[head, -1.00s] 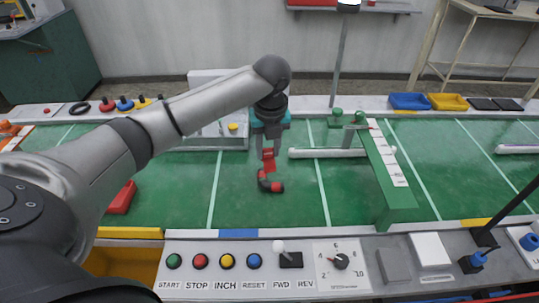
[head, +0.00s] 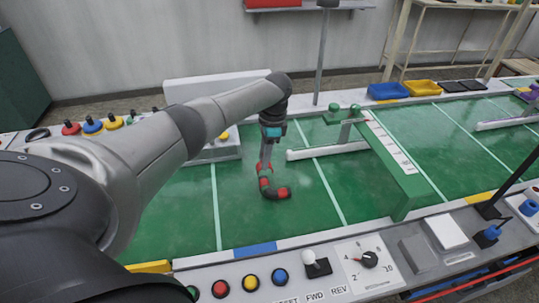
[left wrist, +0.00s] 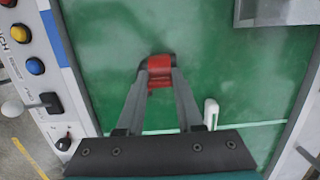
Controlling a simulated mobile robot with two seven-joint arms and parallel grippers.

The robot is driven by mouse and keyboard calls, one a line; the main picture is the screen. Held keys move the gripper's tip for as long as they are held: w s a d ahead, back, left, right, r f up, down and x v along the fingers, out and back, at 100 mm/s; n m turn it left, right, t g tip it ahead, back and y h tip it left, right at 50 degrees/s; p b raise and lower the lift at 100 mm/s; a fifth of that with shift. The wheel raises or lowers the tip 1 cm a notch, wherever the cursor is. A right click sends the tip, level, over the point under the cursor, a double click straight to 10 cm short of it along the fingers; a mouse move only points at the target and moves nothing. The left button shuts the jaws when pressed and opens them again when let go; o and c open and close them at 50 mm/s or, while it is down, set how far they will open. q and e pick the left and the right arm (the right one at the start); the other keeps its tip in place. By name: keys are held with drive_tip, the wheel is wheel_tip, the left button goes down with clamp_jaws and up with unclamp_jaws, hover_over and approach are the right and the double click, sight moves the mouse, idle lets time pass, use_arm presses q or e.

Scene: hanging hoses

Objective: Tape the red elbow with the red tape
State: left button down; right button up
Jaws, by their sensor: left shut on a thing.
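The red elbow (head: 284,193), a short curved dark pipe with red bands, lies on the green belt (head: 320,165) left of the belt's middle. My left gripper (head: 264,164) points down over the elbow's left end and is shut on a red piece, which looks like the red tape (head: 263,168). I cannot tell whether this piece touches the elbow. In the left wrist view a red piece with dark ends (left wrist: 159,66) sits between the fingertips; tape and elbow cannot be told apart there. My right gripper is not in view.
A green beam (head: 395,155) crosses the belt to the right, with a white roller (head: 327,150) beside it. A button panel (head: 290,285) with a lever and dial runs along the front. Blue (head: 387,91) and yellow (head: 420,88) trays stand at the back.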

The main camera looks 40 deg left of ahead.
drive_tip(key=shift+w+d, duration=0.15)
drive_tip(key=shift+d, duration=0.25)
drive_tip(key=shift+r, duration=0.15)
use_arm(q)
drive_tip(key=shift+p, duration=0.35)
drive_tip(key=shift+f+b, duration=1.1)
drive_tip(key=shift+f, duration=0.8)
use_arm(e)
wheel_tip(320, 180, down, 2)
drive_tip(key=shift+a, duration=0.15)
use_arm(q)
drive_tip(key=shift+f, duration=0.1)
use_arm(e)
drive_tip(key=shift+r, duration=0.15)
use_arm(q)
drive_tip(key=shift+f, duration=0.25)
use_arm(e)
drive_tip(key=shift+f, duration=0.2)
use_arm(q)
drive_tip(key=shift+f+b, duration=0.7)
drive_tip(key=shift+f, duration=0.1)
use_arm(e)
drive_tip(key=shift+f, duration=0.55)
